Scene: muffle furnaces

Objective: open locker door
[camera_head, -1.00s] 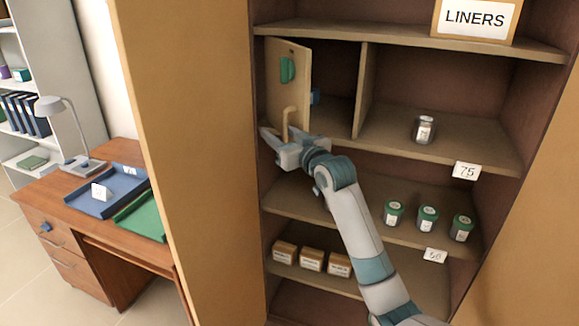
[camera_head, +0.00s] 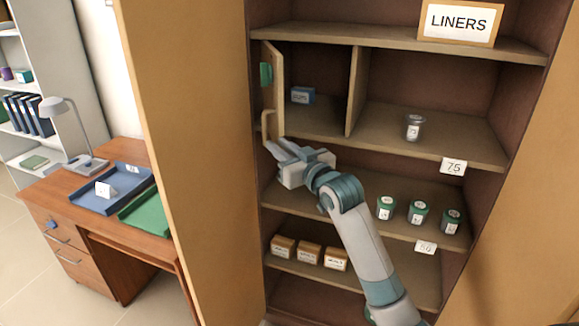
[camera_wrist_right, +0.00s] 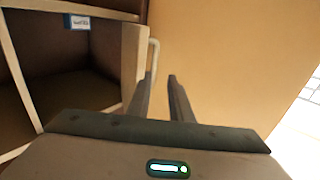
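The locker door (camera_head: 278,85) is a small tan panel at the upper left of the cabinet. It stands swung well outward and shows nearly edge-on, with a green patch on its face and a pale bar handle (camera_head: 266,125) low down. In the right wrist view the door (camera_wrist_right: 134,65) and handle (camera_wrist_right: 155,55) lie ahead, by the left finger. My right gripper (camera_head: 277,146) is just below the handle. Its fingers (camera_wrist_right: 163,80) are apart with nothing held between them; I cannot tell whether one touches the handle. My left gripper is out of view.
A grey-lidded jar (camera_head: 414,127) stands right of the divider. Green-lidded jars (camera_head: 418,211) and small boxes (camera_head: 309,253) fill lower shelves. The large cabinet door (camera_head: 185,160) stands open at left.

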